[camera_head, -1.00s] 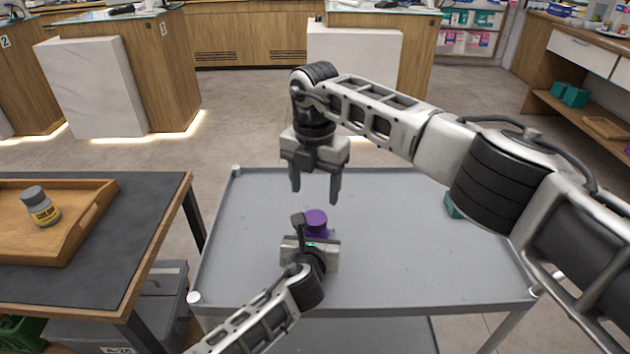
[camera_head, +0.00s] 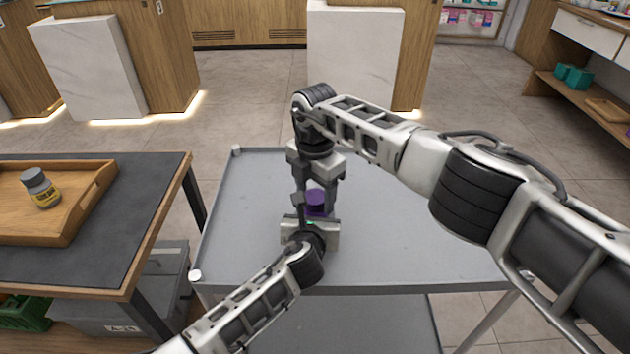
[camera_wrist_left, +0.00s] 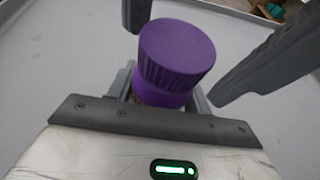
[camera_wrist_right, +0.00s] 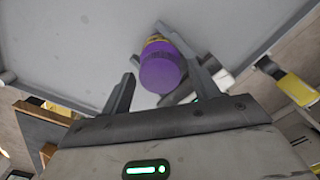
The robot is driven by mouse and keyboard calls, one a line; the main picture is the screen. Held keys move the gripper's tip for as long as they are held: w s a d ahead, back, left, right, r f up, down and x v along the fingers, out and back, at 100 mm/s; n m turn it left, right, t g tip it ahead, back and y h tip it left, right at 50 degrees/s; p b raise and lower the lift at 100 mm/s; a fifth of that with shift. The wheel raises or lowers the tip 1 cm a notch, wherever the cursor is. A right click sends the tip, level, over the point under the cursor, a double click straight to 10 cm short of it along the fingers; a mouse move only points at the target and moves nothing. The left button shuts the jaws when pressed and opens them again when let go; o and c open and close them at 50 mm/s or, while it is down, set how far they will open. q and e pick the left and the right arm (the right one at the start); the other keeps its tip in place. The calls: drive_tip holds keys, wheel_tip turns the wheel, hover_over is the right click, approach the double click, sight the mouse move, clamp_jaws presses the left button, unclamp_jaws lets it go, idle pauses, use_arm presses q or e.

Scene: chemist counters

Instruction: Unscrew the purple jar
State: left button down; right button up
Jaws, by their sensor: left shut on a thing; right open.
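The purple jar (camera_head: 317,198) stands upright over the grey cart, its ribbed purple lid on top. The lid fills the middle of the left wrist view (camera_wrist_left: 176,55), and the right wrist view shows the jar (camera_wrist_right: 160,68) with a yellow band. My left gripper (camera_head: 311,222) is shut on the jar's body from the near side, low down. My right gripper (camera_head: 314,192) points down from above, open, its fingers on either side of the lid. In the left wrist view, gaps show between these fingers and the lid. The jar's lower part is mostly hidden.
The grey cart top (camera_head: 400,240) is otherwise largely clear, though my right arm covers part of it. At left, a dark table (camera_head: 125,235) bears a wooden tray (camera_head: 90,205) with a grey, yellow-labelled jar (camera_head: 40,187).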

drive_tip(key=c, duration=1)
drive_tip(key=n, duration=1.7)
drive_tip(key=shift+r+n, duration=0.1)
drive_tip(key=shift+n, duration=0.3)
drive_tip(key=n, duration=0.6)
drive_tip(key=shift+d, duration=0.1)
drive_tip(key=o, duration=1.1)
